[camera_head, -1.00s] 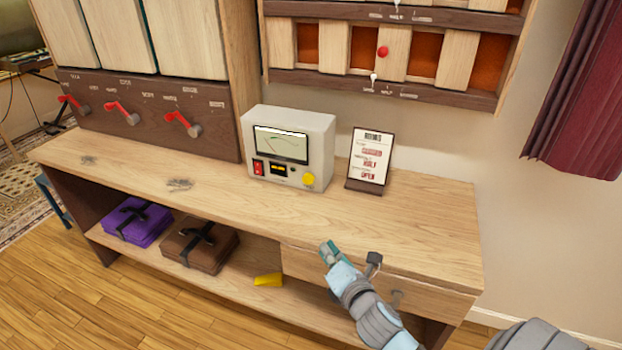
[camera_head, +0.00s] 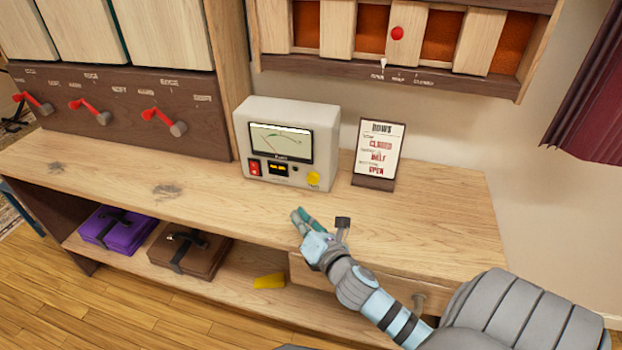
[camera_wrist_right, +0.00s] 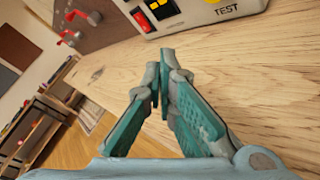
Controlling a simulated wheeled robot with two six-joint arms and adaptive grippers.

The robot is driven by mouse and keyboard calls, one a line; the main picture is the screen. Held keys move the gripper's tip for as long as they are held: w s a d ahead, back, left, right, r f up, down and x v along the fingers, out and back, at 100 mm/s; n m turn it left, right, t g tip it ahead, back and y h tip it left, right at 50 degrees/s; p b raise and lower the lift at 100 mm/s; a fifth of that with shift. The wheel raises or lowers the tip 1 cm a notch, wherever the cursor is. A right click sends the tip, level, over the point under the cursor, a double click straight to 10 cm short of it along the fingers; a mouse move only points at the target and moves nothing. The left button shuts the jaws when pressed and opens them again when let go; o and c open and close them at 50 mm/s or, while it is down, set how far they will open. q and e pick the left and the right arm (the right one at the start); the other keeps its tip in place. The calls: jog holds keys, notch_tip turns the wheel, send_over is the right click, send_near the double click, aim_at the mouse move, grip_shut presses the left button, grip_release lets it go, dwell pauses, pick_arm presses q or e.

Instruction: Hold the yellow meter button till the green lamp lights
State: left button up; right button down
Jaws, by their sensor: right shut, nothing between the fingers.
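The white meter box (camera_head: 285,112) stands on the wooden bench top, with a dial window and a red switch on its front. Its yellow button (camera_head: 314,179) is at the lower right of the front face, and part of the button shows in the right wrist view (camera_wrist_right: 217,2) above the word TEST. A small dark lamp (camera_head: 295,168) sits left of the button and is not lit green. My right gripper (camera_head: 297,214) is shut and empty, in front of and below the meter, apart from the button. In the right wrist view its fingertips (camera_wrist_right: 160,62) meet. My left gripper is not in view.
A sign card on a stand (camera_head: 380,152) is right of the meter. A cabinet with red levers (camera_head: 90,105) stands at the left. Purple (camera_head: 115,228) and brown (camera_head: 188,250) bundles lie on the lower shelf.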

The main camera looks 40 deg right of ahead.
aim_at(313, 179)
jog(key=shift+w+d+f, duration=0.15)
jog(key=shift+w+d, duration=0.1)
jog(key=shift+w, duration=0.05)
jog(key=w+d, duration=0.1)
jog(key=w+d+b, duration=0.1)
jog(key=d, duration=0.1)
jog(key=w+d+b, duration=0.1)
jog(key=w+d, duration=0.1)
jog(key=shift+d, duration=0.25)
jog(key=shift+w+d, duration=0.25)
jog(key=shift+d, duration=0.2)
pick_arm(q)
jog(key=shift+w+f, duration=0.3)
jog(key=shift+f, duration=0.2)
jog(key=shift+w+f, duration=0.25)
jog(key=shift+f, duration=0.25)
pick_arm(e)
jog(key=shift+d, duration=0.1)
jog(key=shift+w+d, duration=0.2)
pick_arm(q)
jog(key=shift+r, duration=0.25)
pick_arm(e)
jog(key=shift+w+d, duration=0.1)
